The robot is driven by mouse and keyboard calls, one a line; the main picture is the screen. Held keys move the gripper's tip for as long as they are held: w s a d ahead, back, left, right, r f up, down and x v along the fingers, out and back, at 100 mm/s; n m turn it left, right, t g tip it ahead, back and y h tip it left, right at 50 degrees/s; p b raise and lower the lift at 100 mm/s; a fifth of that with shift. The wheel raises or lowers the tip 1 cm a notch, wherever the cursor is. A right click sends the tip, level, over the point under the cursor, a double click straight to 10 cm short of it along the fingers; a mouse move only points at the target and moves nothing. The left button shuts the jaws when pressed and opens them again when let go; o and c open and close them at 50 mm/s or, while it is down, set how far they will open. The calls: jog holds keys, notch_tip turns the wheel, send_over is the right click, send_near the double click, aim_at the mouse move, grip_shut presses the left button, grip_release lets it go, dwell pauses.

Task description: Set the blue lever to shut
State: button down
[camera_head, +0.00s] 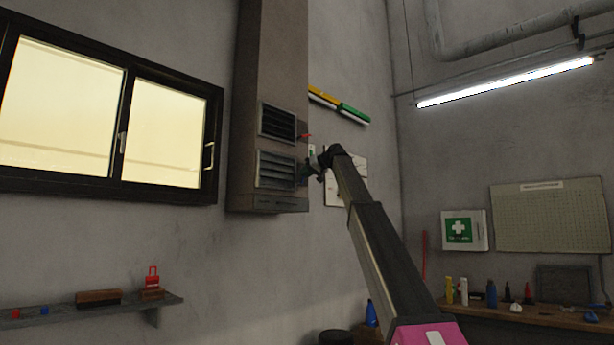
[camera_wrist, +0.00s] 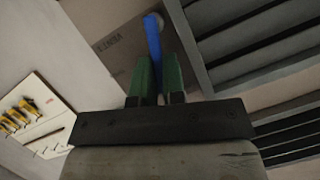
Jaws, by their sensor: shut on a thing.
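The blue lever (camera_wrist: 153,40) shows in the wrist view, a narrow blue bar against the brown duct face beside a grey louvred vent. Its upper end meets a round grey hub (camera_wrist: 158,19). My gripper (camera_wrist: 157,62) has its two green fingers on either side of the lever's lower part and is shut on it. The lower end of the lever is hidden between the fingers. In the head view my gripper (camera_head: 308,172) is at the right side of the duct, by the lower vent; the blue lever cannot be made out there.
The tall brown duct (camera_head: 270,65) carries two louvred vents (camera_head: 276,123). A small red lever (camera_head: 305,136) sticks out beside the upper vent. A pale board (camera_head: 347,190) hangs on the wall behind my arm. A window (camera_head: 110,115) and a shelf (camera_head: 60,315) are at left.

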jog(key=shift+s+a+r+n+t+h, duration=0.1)
jog(key=shift+s+a+n+t+h, duration=0.2)
jog(key=shift+n, duration=0.4)
jog(key=c, duration=1.2)
grip_release()
jog(key=shift+d, duration=0.1)
